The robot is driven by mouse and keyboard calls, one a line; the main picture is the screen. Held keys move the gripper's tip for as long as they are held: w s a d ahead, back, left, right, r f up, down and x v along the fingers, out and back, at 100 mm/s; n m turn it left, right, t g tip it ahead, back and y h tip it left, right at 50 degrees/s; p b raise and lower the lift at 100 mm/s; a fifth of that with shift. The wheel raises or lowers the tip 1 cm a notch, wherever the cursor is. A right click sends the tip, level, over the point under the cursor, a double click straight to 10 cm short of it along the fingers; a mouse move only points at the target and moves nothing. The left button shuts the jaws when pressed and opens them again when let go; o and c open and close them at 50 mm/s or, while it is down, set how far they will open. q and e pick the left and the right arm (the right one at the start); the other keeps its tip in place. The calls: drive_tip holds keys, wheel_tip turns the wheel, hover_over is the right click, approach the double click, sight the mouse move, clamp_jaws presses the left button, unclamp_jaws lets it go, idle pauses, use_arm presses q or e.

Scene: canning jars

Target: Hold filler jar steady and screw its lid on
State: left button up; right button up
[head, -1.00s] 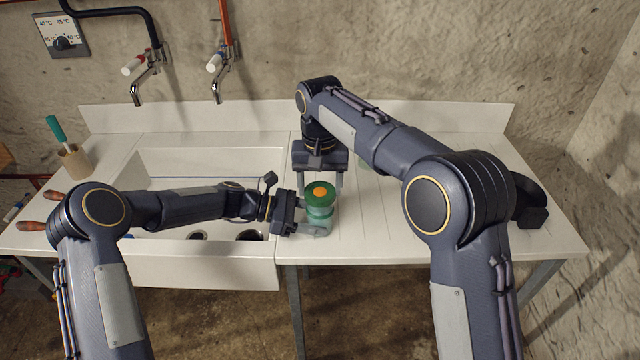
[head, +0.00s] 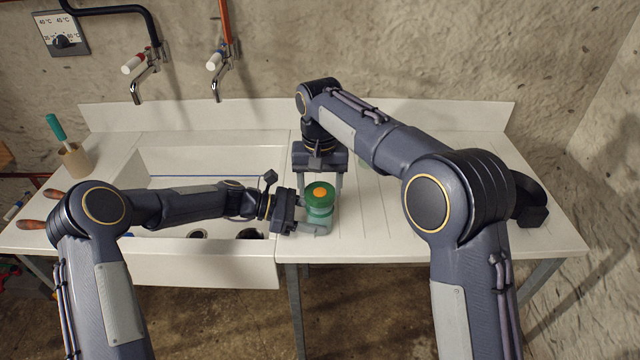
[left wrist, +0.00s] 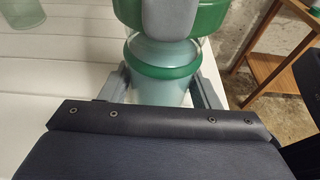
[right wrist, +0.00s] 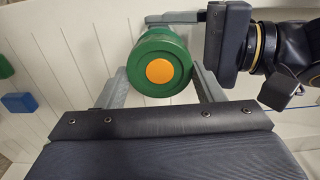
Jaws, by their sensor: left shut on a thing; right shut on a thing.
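The filler jar (head: 320,216) is pale green glass and stands upright on the white worktop, right of the sink. It also shows in the left wrist view (left wrist: 160,55), with a green band around it. Its green lid (head: 320,203) with an orange centre sits on top, and the right wrist view (right wrist: 160,50) shows it from above. My left gripper (head: 317,222) is shut on the jar's body from the left. My right gripper (head: 320,190) points down from above and behind, shut on the lid. The threads between lid and jar are hidden.
A white sink (head: 205,270) lies left of the jar, with two taps (head: 150,72) behind. Another glass jar (left wrist: 23,14) stands apart on the worktop. A blue block (right wrist: 20,103) lies in the right wrist view. The right worktop is mostly clear.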

drive_tip(key=shift+f, duration=0.6)
idle(0.6)
drive_tip(key=o, duration=0.4)
drive_tip(key=c, duration=0.5)
drive_tip(key=m, duration=0.4)
drive_tip(key=shift+m, duration=0.3)
drive_tip(key=shift+c, duration=0.2)
drive_tip(key=shift+m, duration=0.8)
drive_tip(key=m, duration=0.3)
